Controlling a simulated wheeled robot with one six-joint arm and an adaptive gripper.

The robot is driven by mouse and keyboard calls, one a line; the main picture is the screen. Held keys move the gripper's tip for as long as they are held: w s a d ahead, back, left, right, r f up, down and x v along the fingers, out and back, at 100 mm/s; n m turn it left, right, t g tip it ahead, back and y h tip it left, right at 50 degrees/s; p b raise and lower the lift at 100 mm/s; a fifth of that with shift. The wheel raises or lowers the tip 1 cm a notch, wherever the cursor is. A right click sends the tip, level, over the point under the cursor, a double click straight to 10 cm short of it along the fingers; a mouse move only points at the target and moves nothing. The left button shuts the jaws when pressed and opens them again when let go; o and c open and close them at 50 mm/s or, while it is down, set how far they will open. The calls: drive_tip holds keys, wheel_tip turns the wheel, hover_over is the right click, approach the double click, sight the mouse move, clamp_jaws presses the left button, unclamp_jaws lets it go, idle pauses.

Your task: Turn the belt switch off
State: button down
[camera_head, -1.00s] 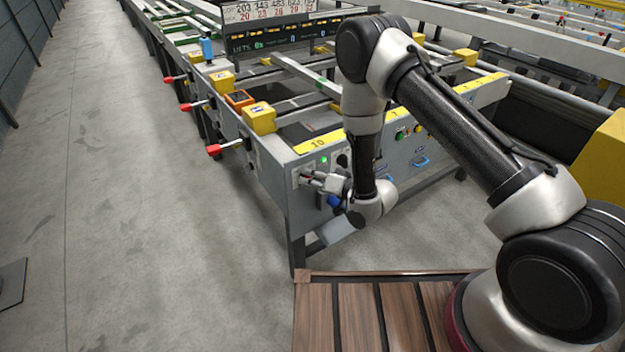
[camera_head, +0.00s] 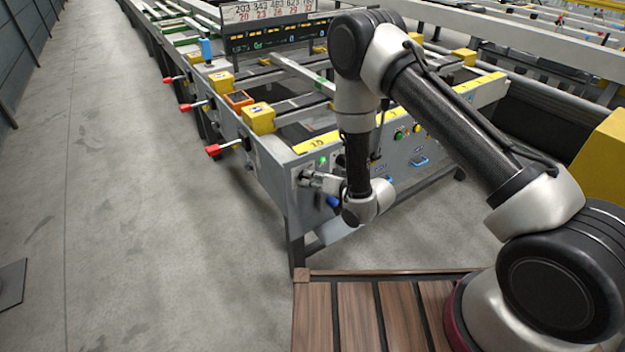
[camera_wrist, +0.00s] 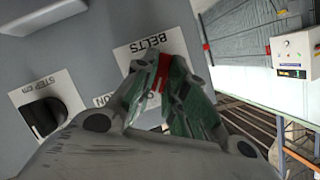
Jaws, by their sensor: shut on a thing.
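The belt switch sits on a white plate labelled BELTS (camera_wrist: 150,45) in the wrist view, on the grey end panel (camera_head: 287,195) of the runout table. A red part (camera_wrist: 163,72) of the switch shows between my gripper's fingertips. My gripper (camera_wrist: 160,90) is shut on the switch, and its fingers with green pads hide most of it. In the head view my gripper (camera_head: 308,180) is against the panel's left part, below the lit green lamp (camera_head: 322,161). The switch itself is hidden there.
A black knob on a STEP plate (camera_wrist: 42,112) is left of my gripper in the wrist view. Green and yellow buttons (camera_head: 399,135) and a blue handle (camera_head: 418,161) are on the panel further right. Red-tipped levers (camera_head: 213,150) stick out to the left.

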drive_tip(key=n, duration=0.1)
drive_tip(key=n+h, duration=0.1)
drive_tip(key=shift+a+r+n+t+h, duration=0.2)
drive_tip(key=shift+a+n+t+h, duration=0.1)
drive_tip(key=shift+a, duration=0.1)
drive_tip(key=n+t+h, duration=0.1)
drive_tip(key=n, duration=0.2)
drive_tip(key=shift+a+h, duration=0.15)
drive_tip(key=shift+h, duration=0.25)
drive_tip(key=n, duration=0.1)
drive_tip(key=n+t+h, duration=0.1)
drive_tip(key=n, duration=0.1)
drive_tip(key=shift+s+a+f+h, duration=0.1)
drive_tip(key=shift+s+a+h, duration=0.05)
drive_tip(key=shift+h, duration=0.15)
drive_tip(key=shift+n+t+h, duration=0.5)
drive_tip(key=shift+n+t, duration=0.3)
drive_tip(key=shift+n, duration=0.3)
drive_tip(key=c, duration=1.5)
unclamp_jaws()
drive_tip(key=shift+f, duration=0.1)
drive_tip(key=shift+o, duration=0.2)
